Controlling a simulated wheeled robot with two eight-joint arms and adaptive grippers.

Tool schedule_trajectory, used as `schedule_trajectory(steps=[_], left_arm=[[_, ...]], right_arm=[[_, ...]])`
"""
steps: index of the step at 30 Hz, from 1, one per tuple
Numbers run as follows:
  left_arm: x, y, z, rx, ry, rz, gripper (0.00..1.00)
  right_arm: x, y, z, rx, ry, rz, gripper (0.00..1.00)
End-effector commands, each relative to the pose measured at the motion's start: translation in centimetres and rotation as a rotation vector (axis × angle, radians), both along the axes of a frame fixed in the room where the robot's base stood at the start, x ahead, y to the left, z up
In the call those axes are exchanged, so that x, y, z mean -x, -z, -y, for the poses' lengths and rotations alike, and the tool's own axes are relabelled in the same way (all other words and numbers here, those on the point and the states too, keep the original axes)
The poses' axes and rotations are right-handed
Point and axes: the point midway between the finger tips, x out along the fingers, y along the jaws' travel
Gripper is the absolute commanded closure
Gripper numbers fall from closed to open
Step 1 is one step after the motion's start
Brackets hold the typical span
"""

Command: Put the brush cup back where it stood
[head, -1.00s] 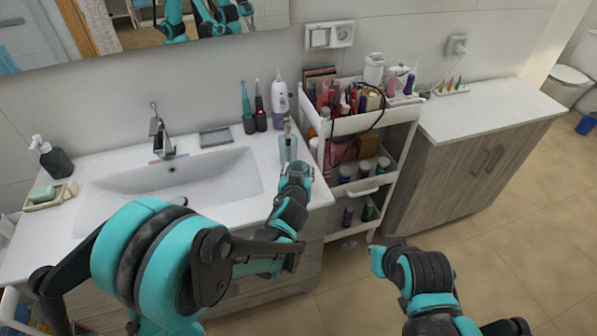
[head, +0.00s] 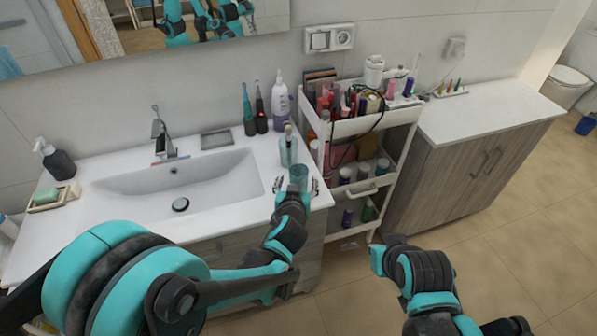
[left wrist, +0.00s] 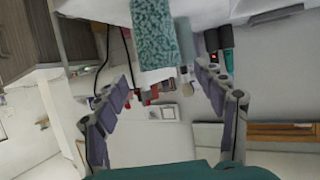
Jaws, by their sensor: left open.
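A clear, pale teal cup with brush tips sticking up, seemingly the brush cup (head: 288,152), stands upright on the right end of the sink counter. A second teal tumbler (head: 299,177) stands just in front of it. My left gripper (head: 297,188) is open at the counter's front edge, its fingers spread on either side of the tumbler. In the left wrist view a speckled teal vessel (left wrist: 153,35), seemingly that tumbler, lies beyond the open fingertips, apart from them. My right gripper (head: 378,258) is low in front of the cart; its jaws cannot be made out.
A white cart (head: 345,128) packed with cosmetics stands right of the counter (head: 252,195). Two electric toothbrushes (head: 261,110) and a white-purple bottle (head: 280,104) stand behind the cups. The sink basin (head: 215,180) is at left.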

Motion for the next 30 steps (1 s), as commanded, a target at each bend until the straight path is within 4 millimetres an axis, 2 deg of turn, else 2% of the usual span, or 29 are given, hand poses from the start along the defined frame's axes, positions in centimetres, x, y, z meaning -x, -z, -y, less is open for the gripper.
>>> schedule_trajectory(steps=[3,7,12,17,20,23,27,30], left_arm=[[2.4,-1.2,-0.2,-0.001,0.001,0.0,0.3],[4.2,-1.9,-0.3,-0.001,0.001,0.0,0.3],[5.3,-2.2,-0.4,0.0,0.0,0.0,0.3],[5.4,-2.3,-0.9,-0.004,-0.007,-0.008,0.3],[5.7,-2.6,-3.0,-0.017,-0.038,-0.044,0.3],[6.9,-3.1,-6.7,-0.041,-0.087,-0.121,0.3],[10.6,-3.5,-12.4,-0.066,-0.141,-0.273,0.3],[14.1,-3.6,-15.2,-0.066,-0.149,-0.377,0.3]], right_arm=[[0.0,-0.9,0.0,0.0,0.0,0.0,1.0],[0.0,-1.3,0.0,0.0,0.0,0.0,1.0],[0.0,-1.5,0.0,0.0,0.0,0.0,1.0],[0.0,-1.5,0.0,0.0,0.0,0.0,1.0],[0.0,-1.5,0.0,0.0,0.0,0.0,1.0],[0.0,-1.5,0.0,0.0,0.0,0.0,1.0],[0.0,-1.5,0.0,0.0,0.0,0.0,1.0],[0.0,-1.5,0.0,0.0,0.0,0.0,1.0]])
